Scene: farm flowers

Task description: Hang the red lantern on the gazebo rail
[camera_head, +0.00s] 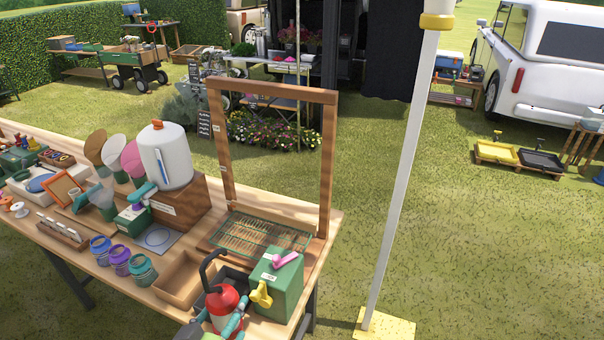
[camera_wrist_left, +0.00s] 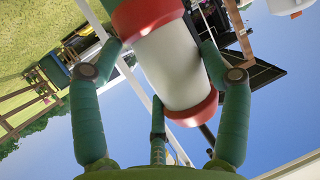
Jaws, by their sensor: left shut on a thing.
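The red lantern (camera_head: 222,300) is at the bottom of the head view, with a red cap and a black hook (camera_head: 212,268) rising above it. My left gripper (camera_head: 222,312) is shut around it, and the lantern overlaps the table's front edge in the picture. In the left wrist view the lantern's white middle (camera_wrist_left: 168,65) and red ends show between the fingers of my left gripper (camera_wrist_left: 160,70). I cannot tell for sure which piece is the gazebo rail. A wooden frame with a top bar (camera_head: 275,91) stands on the table. My right gripper is not in view.
A green box (camera_head: 277,285) with a yellow knob and pink piece stands beside the lantern. A wooden tray (camera_head: 180,281), jars and a white tank (camera_head: 167,158) crowd the table (camera_head: 325,226).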

